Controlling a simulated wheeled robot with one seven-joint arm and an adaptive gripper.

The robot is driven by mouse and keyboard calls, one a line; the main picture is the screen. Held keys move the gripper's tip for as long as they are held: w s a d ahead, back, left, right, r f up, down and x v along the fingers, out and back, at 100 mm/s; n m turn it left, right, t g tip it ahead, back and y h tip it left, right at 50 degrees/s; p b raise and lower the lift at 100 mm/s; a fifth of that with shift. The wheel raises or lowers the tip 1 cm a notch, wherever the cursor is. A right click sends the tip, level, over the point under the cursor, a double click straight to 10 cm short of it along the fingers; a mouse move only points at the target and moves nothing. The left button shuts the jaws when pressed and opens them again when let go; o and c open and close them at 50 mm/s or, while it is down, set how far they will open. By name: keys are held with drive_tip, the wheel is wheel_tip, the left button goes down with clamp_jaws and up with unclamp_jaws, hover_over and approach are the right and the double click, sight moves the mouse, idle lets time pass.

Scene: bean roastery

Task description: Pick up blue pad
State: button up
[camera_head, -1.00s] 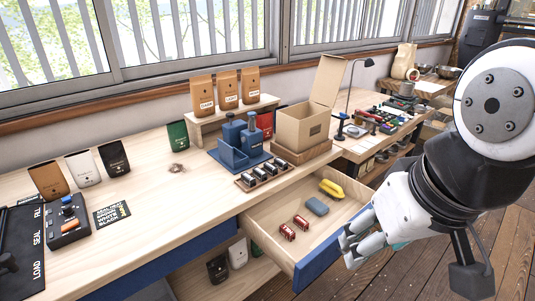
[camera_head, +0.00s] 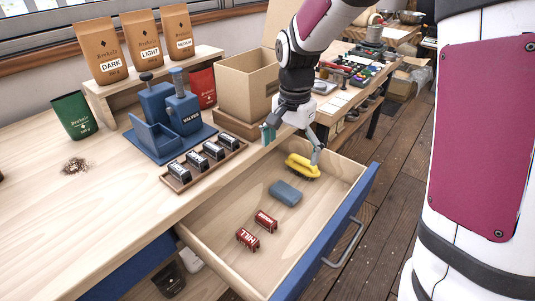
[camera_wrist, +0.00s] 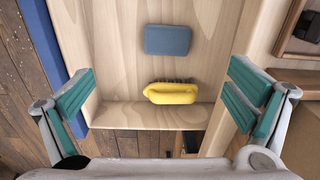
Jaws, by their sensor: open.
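The blue pad (camera_head: 285,192) lies flat in the open drawer (camera_head: 213,225), between a yellow brush and two red rollers. In the wrist view the blue pad (camera_wrist: 167,40) lies beyond the yellow brush (camera_wrist: 171,93). My gripper (camera_head: 293,140) is open and empty, above the far end of the drawer near the brush (camera_head: 301,166). In the wrist view my gripper's green-padded fingers (camera_wrist: 160,100) stand wide apart, on either side of the brush and short of the pad.
Two red rollers marked HILL (camera_head: 248,238) and MOKA (camera_head: 265,220) lie nearer in the drawer. A tray of small labelled rollers (camera_head: 203,165), a blue valve stand (camera_head: 170,125) and a cardboard box (camera_head: 245,90) stand on the bench beside it.

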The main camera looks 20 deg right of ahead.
wheel_tip(320, 180, down, 3)
drive_tip(key=w, duration=0.3)
drive_tip(key=b, duration=0.2)
hover_over(287, 189)
drive_tip(key=shift+m, duration=0.3)
wheel_tip(287, 189, down, 7)
drive_tip(key=shift+f, duration=0.1)
drive_tip(key=shift+f+b, duration=0.45)
drive_tip(key=shift+f, duration=2.65)
drive_tip(key=shift+a, duration=0.1)
drive_tip(key=c, duration=1.1)
